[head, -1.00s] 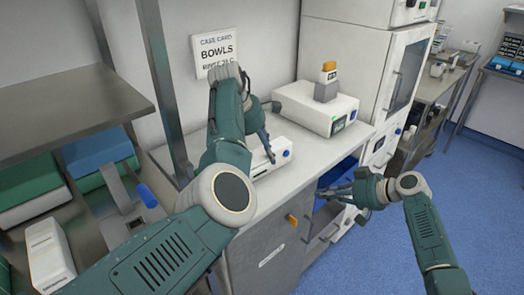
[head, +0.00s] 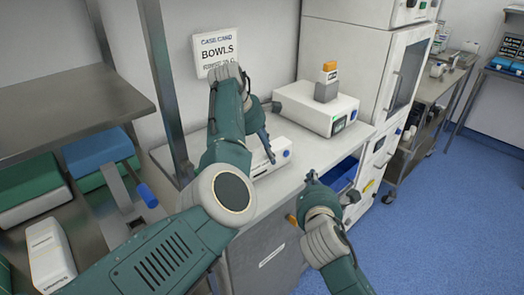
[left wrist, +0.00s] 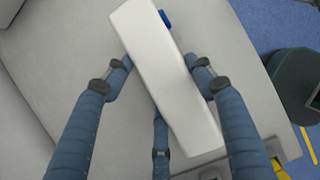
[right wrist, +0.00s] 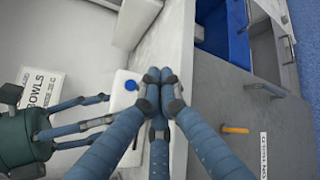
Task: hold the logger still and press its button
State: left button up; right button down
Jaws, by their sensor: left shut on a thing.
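The logger is a long white box (head: 272,163) on the counter, with a blue button (head: 286,153) on its right end. My left gripper (head: 267,146) is shut on it from above. In the left wrist view the logger (left wrist: 165,75) lies between the fingers, and its blue button (left wrist: 165,18) shows at the top. My right gripper (head: 311,177) is near the counter's front edge, right of the button and apart from it. In the right wrist view its fingers (right wrist: 153,76) are together and empty, with the button (right wrist: 131,85) just left of the tips.
A white instrument (head: 318,106) with an orange-topped block (head: 327,82) stands behind the logger. A BOWLS card (head: 217,54) hangs on the wall. Below the counter, an open drawer (right wrist: 227,35) with blue inside stands near my right arm. A metal shelf (head: 70,105) is at left.

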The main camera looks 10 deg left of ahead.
aim_at(289, 155)
jog(key=shift+w+a, duration=1.45)
jog(key=shift+a, duration=0.2)
jog(key=shift+w+a, duration=1.45)
jog(key=shift+a, duration=0.15)
jog(key=shift+a, duration=0.1)
jog(key=shift+w+a, duration=0.25)
jog(key=shift+s+d, duration=0.35)
jog(key=s+d, duration=0.4)
jog(key=shift+d, duration=0.25)
